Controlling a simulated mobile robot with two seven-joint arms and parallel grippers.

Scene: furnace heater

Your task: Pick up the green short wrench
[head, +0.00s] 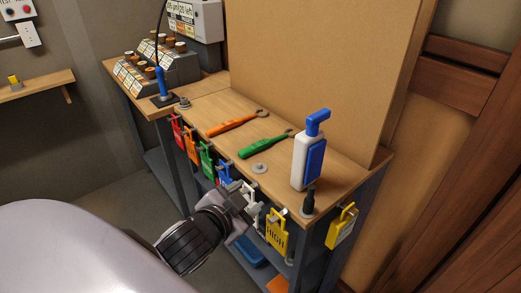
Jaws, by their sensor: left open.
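The green short wrench (265,144) lies flat on the wooden workbench (205,106), near the middle of its top. A longer orange wrench (232,125) lies to its left. My left gripper (243,190) is in front of the bench's front edge, below and to the left of the green wrench and apart from it. It is open, with nothing seen between its fingers. It partly covers the hanging tags behind it. My right gripper is not in the picture.
A white and blue bottle (309,155) stands right of the green wrench, near a dark fitting (308,203). A grey washer (260,168) lies in front of the wrench. Coloured tags, including a yellow one (277,232), hang along the front edge. A tall board (310,70) rises behind.

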